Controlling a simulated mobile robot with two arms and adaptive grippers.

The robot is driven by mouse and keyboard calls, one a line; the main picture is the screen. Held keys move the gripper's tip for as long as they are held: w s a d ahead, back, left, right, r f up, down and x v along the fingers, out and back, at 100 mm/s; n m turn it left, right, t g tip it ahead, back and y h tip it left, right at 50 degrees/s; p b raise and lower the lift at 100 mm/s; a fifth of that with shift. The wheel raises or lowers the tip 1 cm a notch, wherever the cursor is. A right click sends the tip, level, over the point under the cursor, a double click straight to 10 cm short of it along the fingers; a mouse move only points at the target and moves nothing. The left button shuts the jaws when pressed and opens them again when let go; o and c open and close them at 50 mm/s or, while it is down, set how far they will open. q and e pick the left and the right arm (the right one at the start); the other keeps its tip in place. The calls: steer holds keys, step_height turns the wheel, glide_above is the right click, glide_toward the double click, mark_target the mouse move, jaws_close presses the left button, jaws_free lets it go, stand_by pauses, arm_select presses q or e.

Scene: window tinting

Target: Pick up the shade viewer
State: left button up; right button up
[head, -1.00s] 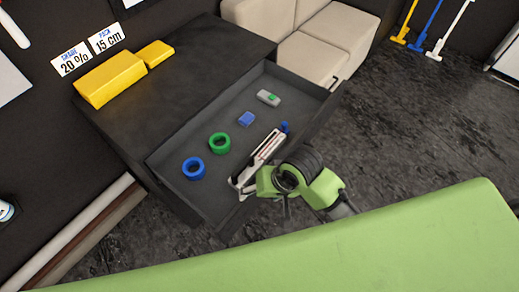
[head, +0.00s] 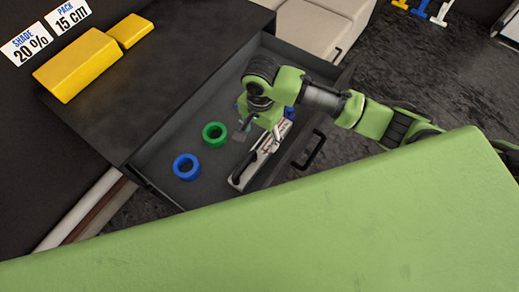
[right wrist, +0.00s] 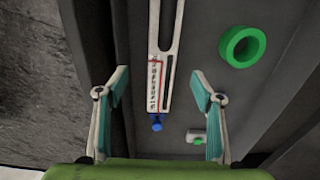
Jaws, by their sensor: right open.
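An open dark drawer (head: 150,172) holds the loose items. A long white slotted tool with a red-framed scale (head: 240,178) lies along its front side; it also shows in the right wrist view (right wrist: 177,35). A small pale device with a green spot (right wrist: 193,138) lies near the right finger in the wrist view; my gripper and arm hide it in the head view. I cannot tell for sure which is the shade viewer. My right gripper (head: 245,128) is open above the drawer; in the wrist view (right wrist: 161,78) its fingers straddle the white tool without holding it. My left gripper is out of view.
A blue ring (head: 187,167) and a green ring (head: 214,133) lie in the drawer. A small blue piece (right wrist: 156,123) is by the scale end of the white tool. Yellow blocks (head: 77,65) stand on the cabinet top. A green surface (head: 330,225) fills the foreground.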

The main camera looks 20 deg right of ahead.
mark_target(261, 150)
steer(key=f, duration=0.3)
steer(key=shift+s+f, duration=0.25)
steer(key=shift+f, duration=0.05)
steer(key=f, duration=0.2)
steer(key=shift+w+f, duration=0.25)
steer(key=shift+f, duration=0.15)
steer(key=shift+w+d+f, duration=0.1)
steer(key=shift+f, duration=0.65)
steer(key=f, duration=0.3)
steer(key=shift+w+d+f, duration=0.15)
steer(key=shift+w+f, duration=0.05)
steer(key=shift+w, duration=0.2)
steer(key=shift+f+p, duration=0.3)
steer(key=shift+f, duration=0.2)
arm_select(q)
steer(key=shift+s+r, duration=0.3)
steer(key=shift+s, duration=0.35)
arm_select(e)
steer(key=c, duration=1.6)
